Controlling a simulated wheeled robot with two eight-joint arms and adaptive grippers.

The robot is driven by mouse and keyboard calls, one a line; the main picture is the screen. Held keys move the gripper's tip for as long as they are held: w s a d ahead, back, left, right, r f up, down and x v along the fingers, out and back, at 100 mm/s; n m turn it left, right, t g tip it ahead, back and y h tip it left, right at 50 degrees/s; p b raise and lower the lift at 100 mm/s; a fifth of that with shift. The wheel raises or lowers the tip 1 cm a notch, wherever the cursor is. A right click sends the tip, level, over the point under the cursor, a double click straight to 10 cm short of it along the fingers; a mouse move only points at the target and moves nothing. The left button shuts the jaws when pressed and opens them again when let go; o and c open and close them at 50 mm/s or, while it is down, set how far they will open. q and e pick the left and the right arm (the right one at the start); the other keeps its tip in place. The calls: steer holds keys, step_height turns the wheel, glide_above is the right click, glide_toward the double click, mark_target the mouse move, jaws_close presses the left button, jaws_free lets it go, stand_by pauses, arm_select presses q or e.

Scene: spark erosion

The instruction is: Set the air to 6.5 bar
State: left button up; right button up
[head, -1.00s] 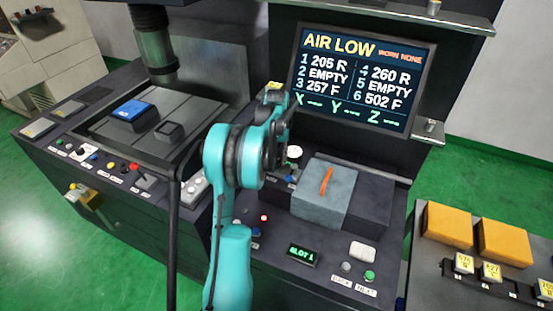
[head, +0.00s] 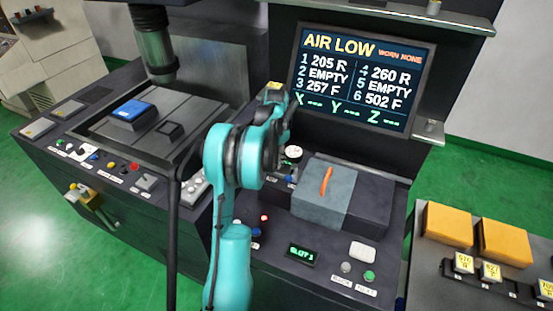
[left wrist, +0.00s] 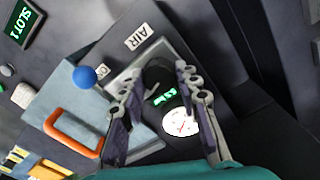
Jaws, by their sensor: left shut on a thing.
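The gauge with a white dial and a red needle shows in the left wrist view (left wrist: 181,122) and partly beside my arm in the head view (head: 293,152); its reading is too small to tell. A small green-lit readout (left wrist: 163,97) is beside it, too blurred to read. An AIR label (left wrist: 138,36) is on the panel. My left gripper (left wrist: 160,75) is shut on a dark knob by the AIR label, mostly hidden between the fingers. The screen (head: 352,80) reads AIR LOW. My right gripper is not in view.
A grey block with an orange handle (head: 326,181) stands just right of my left gripper. A blue ball-topped part (left wrist: 85,77) is close to the fingers. A SLOT 1 display (head: 302,254) and buttons are in front. Orange blocks (head: 448,224) stand at the right.

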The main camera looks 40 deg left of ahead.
arm_select(q)
steer(key=shift+m, duration=0.5)
steer(key=o, duration=1.2)
steer(key=shift+c, duration=0.2)
steer(key=shift+r, duration=0.1)
step_height(320, 180, up, 12)
